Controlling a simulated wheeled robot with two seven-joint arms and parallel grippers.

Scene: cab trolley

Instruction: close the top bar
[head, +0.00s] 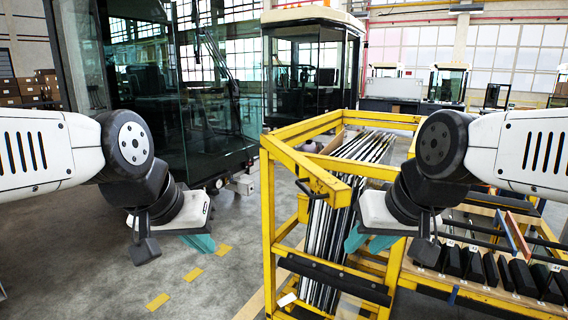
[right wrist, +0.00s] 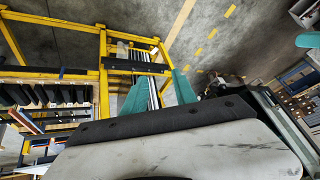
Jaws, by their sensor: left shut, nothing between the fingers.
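The top bar (head: 297,161) is a yellow bar on the yellow trolley frame (head: 267,215). In the head view it slants from the left corner post toward me and to the right, its free end out in front of my right gripper. A dark handle-like part hangs beneath it. My right gripper (head: 369,241) is open beside the trolley's front, right of and below the bar's end; its teal fingers also show in the right wrist view (right wrist: 159,93). I cannot tell whether it touches anything. My left gripper (head: 200,242) is shut and empty, left of the trolley over the floor.
Long dark and silvery strips (head: 325,235) stand inside the trolley. A rack of black parts (head: 490,270) is at the right. A glass cab (head: 205,110) stands behind at the left. The floor between it and the trolley is open, with yellow marks.

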